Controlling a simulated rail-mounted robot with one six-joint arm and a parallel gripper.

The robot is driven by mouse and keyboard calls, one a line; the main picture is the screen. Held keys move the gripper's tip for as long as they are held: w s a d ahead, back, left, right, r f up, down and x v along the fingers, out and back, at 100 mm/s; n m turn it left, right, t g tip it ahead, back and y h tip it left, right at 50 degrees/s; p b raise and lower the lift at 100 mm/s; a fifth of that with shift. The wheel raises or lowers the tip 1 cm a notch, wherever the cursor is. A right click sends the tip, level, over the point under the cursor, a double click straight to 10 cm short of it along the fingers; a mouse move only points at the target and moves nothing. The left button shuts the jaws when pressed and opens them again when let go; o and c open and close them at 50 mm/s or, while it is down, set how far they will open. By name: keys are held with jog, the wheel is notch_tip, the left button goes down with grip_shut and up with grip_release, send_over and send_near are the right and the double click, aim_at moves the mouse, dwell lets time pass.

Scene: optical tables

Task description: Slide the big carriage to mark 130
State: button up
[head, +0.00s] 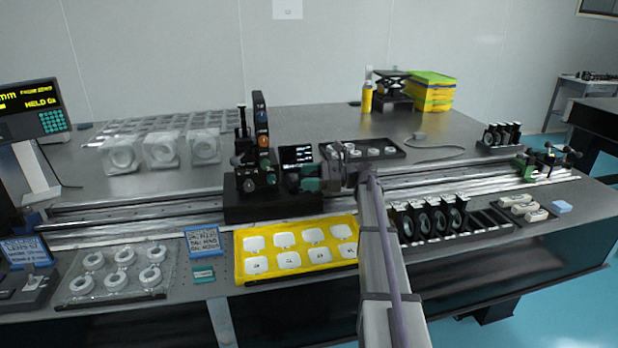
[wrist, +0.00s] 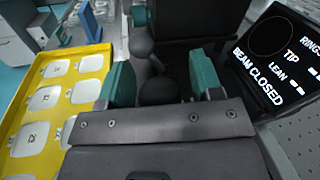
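The big carriage (head: 270,205) is a wide black block on the long rail, left of centre in the head view, with an upright post of round knobs on it. A dark ball knob (wrist: 158,91) on the carriage side shows between my fingers in the wrist view. My gripper (head: 311,184) reaches the carriage's right side. I cannot read the rail's marks or mark 130.
A black display (wrist: 278,58) reads "BEAM CLOSED" beside the carriage. A yellow tray (head: 245,272) of white pieces lies in front. Lens holders (head: 430,217) line the front right.

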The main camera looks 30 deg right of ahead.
jog(key=shift+r, duration=0.1)
notch_tip(320, 180, up, 10)
jog(key=p, duration=1)
